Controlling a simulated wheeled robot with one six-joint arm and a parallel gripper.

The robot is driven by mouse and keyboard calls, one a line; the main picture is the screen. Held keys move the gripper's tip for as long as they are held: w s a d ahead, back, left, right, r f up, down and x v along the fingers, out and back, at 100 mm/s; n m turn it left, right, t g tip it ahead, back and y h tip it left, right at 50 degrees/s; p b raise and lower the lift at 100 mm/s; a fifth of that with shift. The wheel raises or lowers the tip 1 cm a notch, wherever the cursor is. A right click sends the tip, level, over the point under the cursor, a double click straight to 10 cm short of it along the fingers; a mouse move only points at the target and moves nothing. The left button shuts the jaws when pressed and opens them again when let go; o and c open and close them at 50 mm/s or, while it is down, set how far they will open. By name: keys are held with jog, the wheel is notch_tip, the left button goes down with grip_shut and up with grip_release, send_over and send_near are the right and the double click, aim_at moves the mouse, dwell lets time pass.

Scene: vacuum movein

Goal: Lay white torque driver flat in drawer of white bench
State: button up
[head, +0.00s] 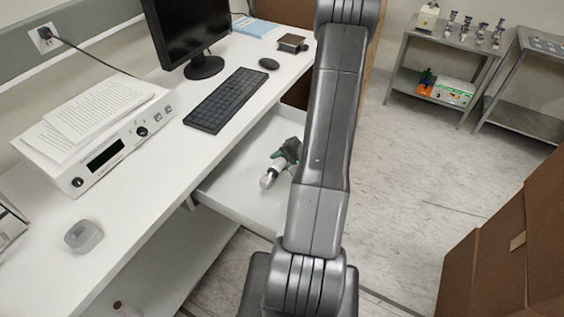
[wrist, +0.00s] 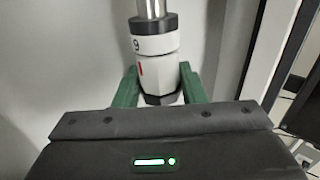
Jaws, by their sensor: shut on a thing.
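The white torque driver (head: 273,172) shows in the head view over the open drawer (head: 236,186) of the white bench (head: 150,215). Its metal end points down and left in that view. My gripper (wrist: 158,78) has its green fingers on both sides of the driver. It is shut on the driver's white and dark body (wrist: 155,65) in the wrist view. The gripper is partly hidden behind my arm in the head view. The drawer floor looks bare where it shows; its right part is hidden by my arm. I cannot tell whether the driver touches the floor.
A brown box (head: 510,240) is at right. Metal carts stand at the back; the floor between is clear.

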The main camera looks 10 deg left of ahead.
aim_at(286, 161)
jog(key=shift+s+d+f, duration=0.1)
jog(key=shift+s+f, duration=0.15)
jog(key=shift+f, duration=0.25)
jog(key=o, duration=1.1)
jog(key=shift+s, duration=0.1)
jog(key=shift+c, duration=0.2)
jog(key=shift+d+r, duration=0.2)
jog(key=shift+r, duration=0.05)
jog(key=shift+o, duration=0.6)
jog(key=p+v, duration=0.3)
jog(key=v, duration=1)
jog(key=shift+w+r, duration=0.25)
jog(key=shift+r, duration=0.25)
jog(key=b+x, duration=0.2)
jog(key=x, duration=0.8)
jog(key=shift+a+f, duration=0.1)
jog(key=shift+f, duration=0.3)
jog(key=shift+w+a+f+b, duration=0.25)
jog(key=shift+a+f+b, duration=0.05)
jog(key=shift+a+f, duration=0.15)
